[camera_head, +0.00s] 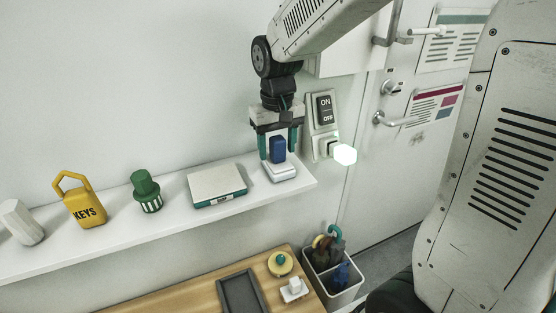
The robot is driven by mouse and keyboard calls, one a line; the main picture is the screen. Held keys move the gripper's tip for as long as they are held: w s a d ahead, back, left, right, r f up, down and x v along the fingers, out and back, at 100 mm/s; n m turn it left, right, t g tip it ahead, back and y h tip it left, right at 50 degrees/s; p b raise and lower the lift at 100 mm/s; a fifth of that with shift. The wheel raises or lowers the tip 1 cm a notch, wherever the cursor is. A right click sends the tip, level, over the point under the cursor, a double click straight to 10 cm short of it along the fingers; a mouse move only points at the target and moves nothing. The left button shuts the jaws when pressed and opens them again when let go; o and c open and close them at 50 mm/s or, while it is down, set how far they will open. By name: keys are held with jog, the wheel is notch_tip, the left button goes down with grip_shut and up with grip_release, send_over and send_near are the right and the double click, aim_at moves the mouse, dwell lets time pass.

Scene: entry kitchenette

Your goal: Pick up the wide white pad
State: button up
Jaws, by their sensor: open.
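A white pad (281,174) with rounded edges lies on the right end of the wall shelf. A blue upright block (278,150) rises from its middle; I cannot tell whether the two are joined. My gripper (279,152) points down over it, open, with its teal fingers on either side of the blue block. I cannot tell whether the fingers touch the block. To its left lies a broader, flat white slab with a teal base (217,184), clear of the gripper.
A switch panel (322,125) is on the wall close right of the gripper. Below stand a wooden bench (205,300) and a bin (345,295).

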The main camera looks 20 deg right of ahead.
jog(key=c, duration=1.2)
jog(key=shift+r, duration=0.1)
